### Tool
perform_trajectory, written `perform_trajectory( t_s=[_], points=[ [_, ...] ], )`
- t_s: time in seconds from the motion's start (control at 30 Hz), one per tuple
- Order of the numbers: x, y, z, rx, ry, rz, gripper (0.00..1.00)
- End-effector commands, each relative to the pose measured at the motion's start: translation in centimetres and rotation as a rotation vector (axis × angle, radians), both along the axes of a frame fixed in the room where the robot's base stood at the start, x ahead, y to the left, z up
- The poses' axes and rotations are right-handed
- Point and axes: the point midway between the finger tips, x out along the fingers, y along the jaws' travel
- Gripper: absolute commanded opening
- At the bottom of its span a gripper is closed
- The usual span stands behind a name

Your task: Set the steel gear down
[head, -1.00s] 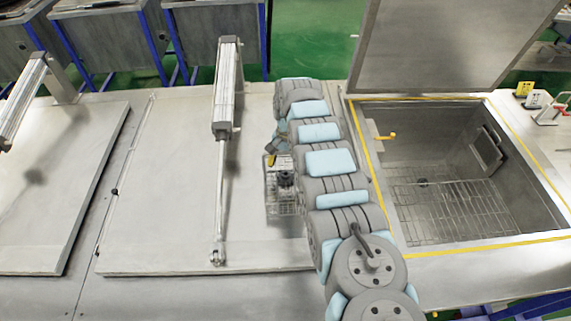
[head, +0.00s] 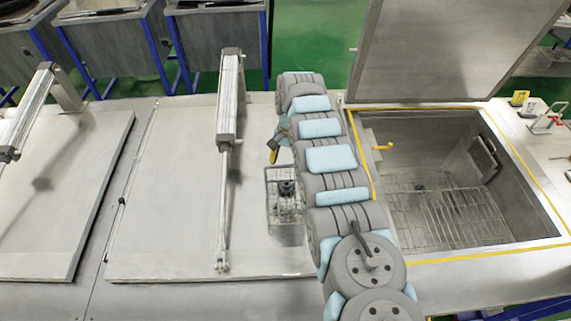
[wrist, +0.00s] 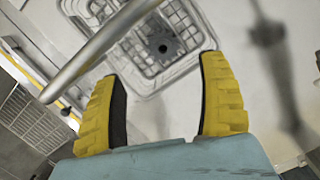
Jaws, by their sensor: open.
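The steel gear (head: 287,187) is a small dark toothed part with a central hole. It lies in a wire basket (head: 270,203) on the closed lid, left of my arm. In the wrist view the gear (wrist: 162,45) sits inside the basket (wrist: 146,88), ahead of my fingertips. My gripper (wrist: 160,68) has its yellow fingers wide apart, with nothing between them. In the head view one yellow finger (head: 273,154) shows just behind the basket; the rest is hidden by my arm.
An open tank (head: 450,170) with a grated floor and yellow edging is on the right, its lid (head: 450,50) raised. A pneumatic cylinder (head: 229,100) stands left of the basket. A grey bar (wrist: 100,45) crosses the wrist view near the fingers. The left lid (head: 60,200) is clear.

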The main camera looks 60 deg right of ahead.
Motion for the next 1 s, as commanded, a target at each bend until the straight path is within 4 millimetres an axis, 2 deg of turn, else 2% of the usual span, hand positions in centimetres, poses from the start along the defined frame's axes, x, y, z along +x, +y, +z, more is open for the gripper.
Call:
perform_trajectory(
  t_s=[0.03, 0.2, 0.4, 1.0],
  points=[
    [-0.1, -0.2, 1.4, -0.001, -0.001, -0.002, 0.75],
    [-0.4, -0.6, 3.9, -0.001, -0.001, -0.008, 0.75],
    [-0.8, -1.1, 5.9, -0.002, -0.001, -0.013, 0.75],
    [-0.9, -1.2, 6.1, -0.001, -0.001, -0.014, 0.75]
  ],
)
